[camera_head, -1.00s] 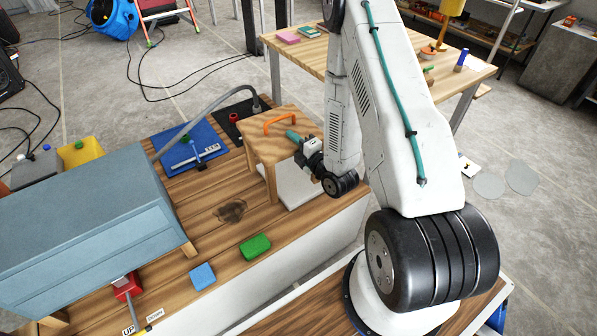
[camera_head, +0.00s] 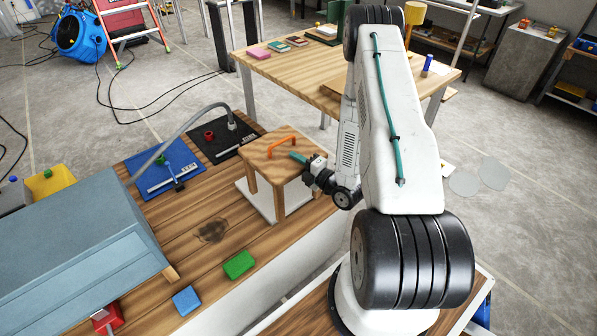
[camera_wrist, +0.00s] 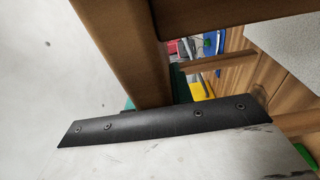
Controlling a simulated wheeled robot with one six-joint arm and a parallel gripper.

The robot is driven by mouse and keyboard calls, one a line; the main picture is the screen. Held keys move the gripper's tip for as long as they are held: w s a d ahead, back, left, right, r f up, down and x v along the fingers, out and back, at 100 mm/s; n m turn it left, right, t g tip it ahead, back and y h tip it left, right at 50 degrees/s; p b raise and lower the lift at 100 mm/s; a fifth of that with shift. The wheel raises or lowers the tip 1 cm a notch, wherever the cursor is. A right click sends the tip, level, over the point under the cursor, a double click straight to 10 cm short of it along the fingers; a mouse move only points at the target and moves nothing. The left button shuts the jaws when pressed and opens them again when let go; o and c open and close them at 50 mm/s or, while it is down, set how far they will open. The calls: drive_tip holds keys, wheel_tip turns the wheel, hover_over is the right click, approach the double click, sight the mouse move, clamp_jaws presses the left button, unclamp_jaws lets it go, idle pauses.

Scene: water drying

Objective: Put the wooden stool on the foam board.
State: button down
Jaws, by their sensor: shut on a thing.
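The wooden stool (camera_head: 264,153), a square light-wood seat on legs with an orange handle on top, is upright over the white foam board (camera_head: 259,204) in the head view. The board shows to the left of the legs and between them. I cannot tell whether the feet touch it. My gripper (camera_head: 299,158), with teal fingers, is shut on the stool at its right side, near the seat top. In the wrist view a brown stool part (camera_wrist: 145,65) runs down to my gripper; the fingertips are mostly hidden behind the gripper's black edge.
A blue mat (camera_head: 158,172) and a black mat (camera_head: 218,138) with a grey hose lie behind left. A grey-blue cabinet (camera_head: 75,245) fills the left. Green (camera_head: 239,264) and blue (camera_head: 186,300) blocks lie in front.

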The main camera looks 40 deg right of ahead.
drive_tip(key=w+d, duration=0.1)
drive_tip(key=w, duration=0.2)
drive_tip(key=w+d, duration=0.1)
drive_tip(key=w, duration=0.2)
drive_tip(key=w+d, duration=0.1)
drive_tip(key=w, duration=0.2)
drive_tip(key=shift+w+f, duration=0.15)
drive_tip(key=shift+f, duration=2.05)
drive_tip(key=c, duration=1.2)
unclamp_jaws()
drive_tip(key=shift+f, duration=0.1)
drive_tip(key=shift+c, duration=0.2)
approach(287, 145)
drive_tip(key=f, duration=0.2)
drive_tip(key=d+f, duration=0.1)
drive_tip(key=f, duration=0.2)
drive_tip(key=shift+d+f, duration=0.35)
drive_tip(key=shift+d, duration=0.05)
